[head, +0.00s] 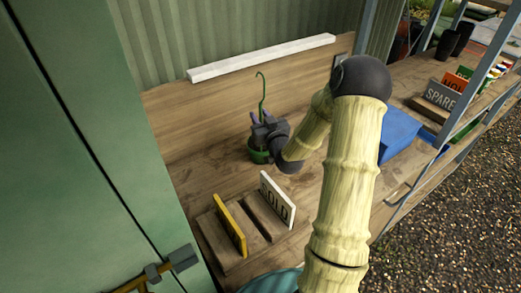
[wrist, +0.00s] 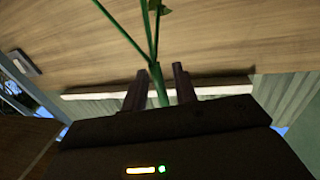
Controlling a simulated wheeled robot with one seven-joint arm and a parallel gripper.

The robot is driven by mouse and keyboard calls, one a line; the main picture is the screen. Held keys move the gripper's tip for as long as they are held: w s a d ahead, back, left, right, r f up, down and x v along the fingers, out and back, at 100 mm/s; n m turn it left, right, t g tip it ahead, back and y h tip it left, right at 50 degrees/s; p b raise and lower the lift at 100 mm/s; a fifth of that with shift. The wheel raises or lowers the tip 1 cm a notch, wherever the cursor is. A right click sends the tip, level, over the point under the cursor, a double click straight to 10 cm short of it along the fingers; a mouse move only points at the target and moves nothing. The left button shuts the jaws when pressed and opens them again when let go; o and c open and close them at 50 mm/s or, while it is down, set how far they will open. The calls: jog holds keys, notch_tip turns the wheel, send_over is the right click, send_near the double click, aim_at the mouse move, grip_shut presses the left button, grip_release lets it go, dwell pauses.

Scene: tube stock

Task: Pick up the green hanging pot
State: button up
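The green hanging pot (head: 259,157) stands on the wooden shelf near the back board, its tall green hanger (head: 262,90) rising to a hook. My gripper (head: 260,118) is at the hanger, above the pot, and hides part of it. In the wrist view the green stems of the hanger (wrist: 157,75) meet and pass between the two dark fingers of my gripper (wrist: 159,75). A small gap shows on each side of the stem, so the fingers look open around it. The pot body is not visible in the wrist view.
A white SOLD sign (head: 277,200) and a yellow-edged sign (head: 230,225) stand in wooden holders in front. A white strip (head: 262,58) runs along the back board. A blue object (head: 398,133) lies to the right. A green door (head: 85,130) is at left.

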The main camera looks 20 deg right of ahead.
grip_shut()
jog(key=shift+r, duration=0.1)
dwell(1.4)
